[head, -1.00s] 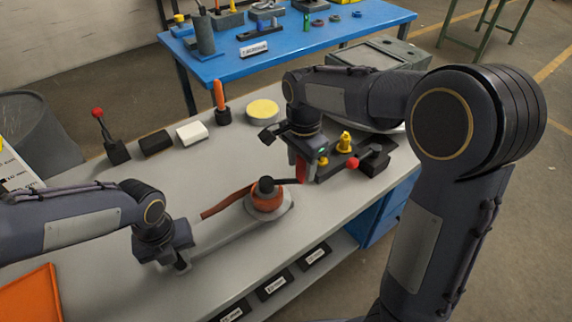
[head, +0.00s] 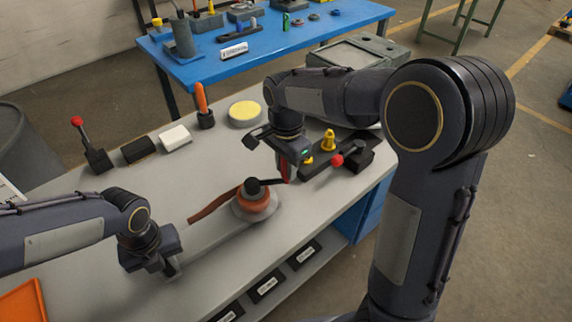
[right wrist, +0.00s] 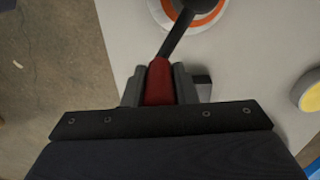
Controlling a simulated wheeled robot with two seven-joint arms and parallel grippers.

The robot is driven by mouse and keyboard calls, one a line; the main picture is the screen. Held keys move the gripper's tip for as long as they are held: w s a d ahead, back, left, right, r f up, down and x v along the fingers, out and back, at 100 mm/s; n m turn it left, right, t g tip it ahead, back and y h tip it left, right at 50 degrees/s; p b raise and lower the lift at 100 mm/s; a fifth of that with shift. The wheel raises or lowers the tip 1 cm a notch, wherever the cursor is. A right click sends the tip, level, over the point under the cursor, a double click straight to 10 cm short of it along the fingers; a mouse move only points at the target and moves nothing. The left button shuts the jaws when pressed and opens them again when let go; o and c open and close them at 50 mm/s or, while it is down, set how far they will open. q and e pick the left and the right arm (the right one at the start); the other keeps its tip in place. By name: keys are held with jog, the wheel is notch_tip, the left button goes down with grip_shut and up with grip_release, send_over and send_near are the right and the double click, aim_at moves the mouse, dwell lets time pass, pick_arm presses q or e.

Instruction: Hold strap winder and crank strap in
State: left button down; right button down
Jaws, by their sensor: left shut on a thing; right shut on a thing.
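The strap winder has a long grey body (head: 215,236) on the grey bench, with an orange-red spool (head: 255,206) and black hub at its far right end. A brown-red strap (head: 213,203) runs from the spool to the left. My left gripper (head: 172,267) is shut on the near left end of the body. My right gripper (head: 283,166) is shut on the red crank handle (head: 284,172), right of the spool. In the right wrist view the red handle (right wrist: 160,84) sits between the fingers, and the black crank arm (right wrist: 181,35) runs up to the spool.
Behind the winder are a red-knobbed lever (head: 90,145), a black block (head: 138,150), a white block (head: 175,137), an orange-handled tool (head: 203,108) and a yellow-topped disc (head: 245,112). A black fixture (head: 325,168) with yellow parts stands close right of my right gripper.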

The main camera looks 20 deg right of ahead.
jog(key=shift+s, duration=0.1)
jog(key=s+a+m, duration=0.5)
jog(key=a+m, duration=0.5)
jog(key=a, duration=0.2)
jog(key=shift+s, duration=0.2)
dwell(0.9)
jog(key=shift+w+m, duration=0.1)
jog(key=shift+m, duration=0.3)
dwell(1.0)
jog(key=c, duration=1.2)
grip_release()
jog(key=shift+o, duration=0.2)
